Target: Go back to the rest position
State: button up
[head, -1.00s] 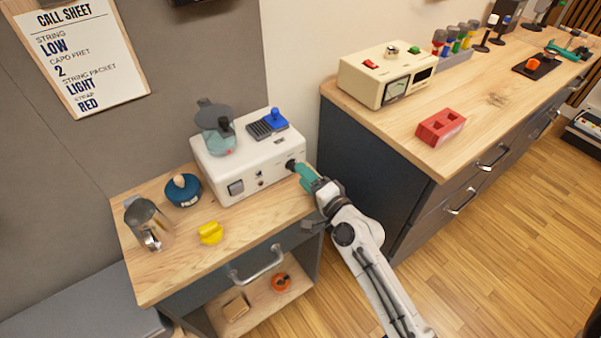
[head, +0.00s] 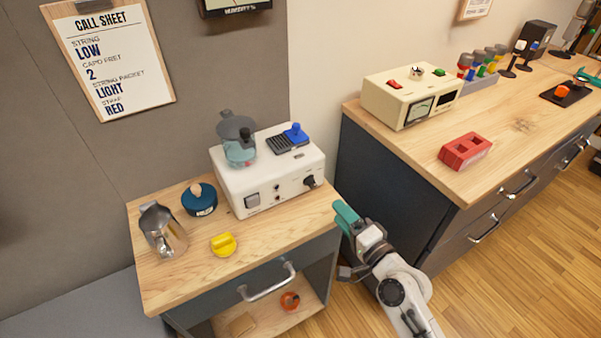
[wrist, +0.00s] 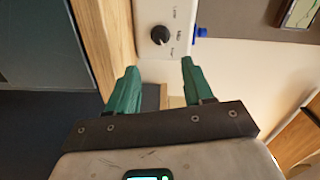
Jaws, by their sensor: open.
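My gripper (head: 346,216) has teal fingers and is off the right front corner of the small wooden-topped cabinet. In the wrist view my gripper (wrist: 157,85) is open, with nothing between its fingers. The white machine (head: 270,178) stands on the cabinet, and its black knob (head: 309,181) faces my gripper, with a clear gap between them. In the wrist view the knob (wrist: 160,35) shows beyond the fingertips.
The small cabinet (head: 290,238) carries a metal jug (head: 163,232), a blue round pot (head: 200,202) and a yellow piece (head: 223,244). At right, the long counter (head: 505,130) holds a cream meter box (head: 410,97) and a red block (head: 465,151). Floor shows between them.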

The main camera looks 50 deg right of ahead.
jog(key=s+a+f+n+g+y, duration=0.2)
jog(key=a+f+n+g+y, duration=0.5)
jog(key=a+n, duration=0.5)
jog(key=s+f+n+g+h, duration=0.2)
jog(key=s+n+g, duration=0.4)
jog(key=s, duration=0.8)
jog(key=a+g, duration=0.1)
jog(key=g, duration=0.2)
jog(key=shift+h, duration=0.3)
jog(key=shift+c, duration=0.3)
